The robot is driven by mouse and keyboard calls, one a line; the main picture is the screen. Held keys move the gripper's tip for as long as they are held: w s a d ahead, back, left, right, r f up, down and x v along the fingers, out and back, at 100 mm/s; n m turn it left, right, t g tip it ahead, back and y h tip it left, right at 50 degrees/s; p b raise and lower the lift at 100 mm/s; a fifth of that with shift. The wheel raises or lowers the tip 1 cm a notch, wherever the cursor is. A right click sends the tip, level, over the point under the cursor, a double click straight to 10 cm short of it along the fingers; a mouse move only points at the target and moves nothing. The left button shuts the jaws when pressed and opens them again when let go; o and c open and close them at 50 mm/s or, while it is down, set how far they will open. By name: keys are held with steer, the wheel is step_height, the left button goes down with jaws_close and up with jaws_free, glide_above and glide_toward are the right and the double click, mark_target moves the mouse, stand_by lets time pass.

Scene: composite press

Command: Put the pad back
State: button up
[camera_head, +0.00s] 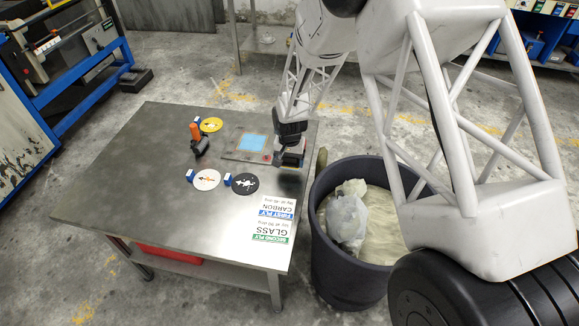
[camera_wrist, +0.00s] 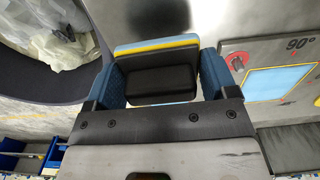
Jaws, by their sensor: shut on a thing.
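My gripper (camera_head: 290,150) is over the right edge of the steel table, just right of the press plate. In the wrist view my gripper (camera_wrist: 162,82) has its two blue-sided fingers shut on the pad (camera_wrist: 160,80), a dark block with a yellow stripe and a grey-blue layer along its far side. In the head view the pad is mostly hidden by the gripper; a little yellow shows there. The press plate (camera_head: 230,156) bears a light blue square (camera_head: 252,142) and a red round part (camera_wrist: 236,60). I cannot tell whether the pad touches the table.
An orange-handled tool (camera_head: 196,133) stands on the table (camera_head: 130,180). Yellow (camera_head: 211,125), white (camera_head: 207,180) and black (camera_head: 245,184) discs lie around it. A label sheet (camera_head: 272,218) lies at the front right. A dark bin (camera_head: 335,270) with plastic bags stands beside the table. The table's left side is clear.

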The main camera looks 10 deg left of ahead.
mark_target(289, 172)
stand_by(0.3)
steer(key=shift+f, duration=1.8)
steer(key=o, duration=0.9)
steer(key=shift+f, duration=0.15)
step_height(289, 172, up, 12)
steer(key=shift+r, duration=0.15)
steer(key=shift+d+r, duration=0.1)
